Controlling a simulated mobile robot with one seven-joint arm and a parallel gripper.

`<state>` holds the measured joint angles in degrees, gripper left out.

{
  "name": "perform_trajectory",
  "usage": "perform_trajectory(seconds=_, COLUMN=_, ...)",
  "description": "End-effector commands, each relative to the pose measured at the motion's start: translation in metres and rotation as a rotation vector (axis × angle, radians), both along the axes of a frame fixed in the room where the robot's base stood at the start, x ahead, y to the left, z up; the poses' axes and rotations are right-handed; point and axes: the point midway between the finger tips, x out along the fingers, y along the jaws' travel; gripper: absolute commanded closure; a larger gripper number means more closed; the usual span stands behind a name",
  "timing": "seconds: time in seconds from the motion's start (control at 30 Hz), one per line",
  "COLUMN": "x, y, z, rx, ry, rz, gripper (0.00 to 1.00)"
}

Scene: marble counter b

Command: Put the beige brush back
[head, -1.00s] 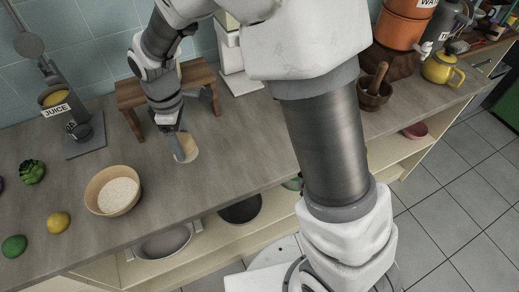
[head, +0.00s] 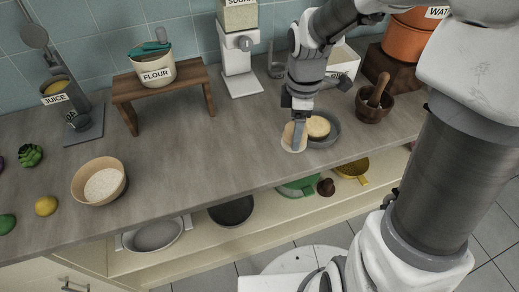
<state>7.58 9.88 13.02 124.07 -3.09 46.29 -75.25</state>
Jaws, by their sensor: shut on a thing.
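My gripper (head: 297,126) points down over the counter, right of the middle in the head view. It is shut on the beige brush (head: 290,144), which shows as a pale, rounded piece at the fingertips. The fingers hide part of it. The brush is just left of a round grey dish (head: 334,134) that holds a tan round thing (head: 318,126). I cannot tell whether the brush touches the dish or the counter.
A wooden stool (head: 165,86) bears a flour pot (head: 155,75). A white dispenser (head: 238,60) stands behind, and a mortar with pestle (head: 375,101) stands to the right. A bowl of grain (head: 98,184) is at left. The counter's middle is clear.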

Motion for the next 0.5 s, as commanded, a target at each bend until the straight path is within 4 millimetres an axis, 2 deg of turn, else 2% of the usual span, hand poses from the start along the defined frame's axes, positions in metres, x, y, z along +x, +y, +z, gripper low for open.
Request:
perform_trajectory(seconds=0.3, x=0.032, y=0.064, z=-0.044, rx=0.001, ry=0.003, rz=0.008, gripper=0.97)
perform_trajectory(seconds=0.5, x=0.047, y=0.091, z=-0.062, rx=0.000, ry=0.002, rz=0.004, gripper=0.97)
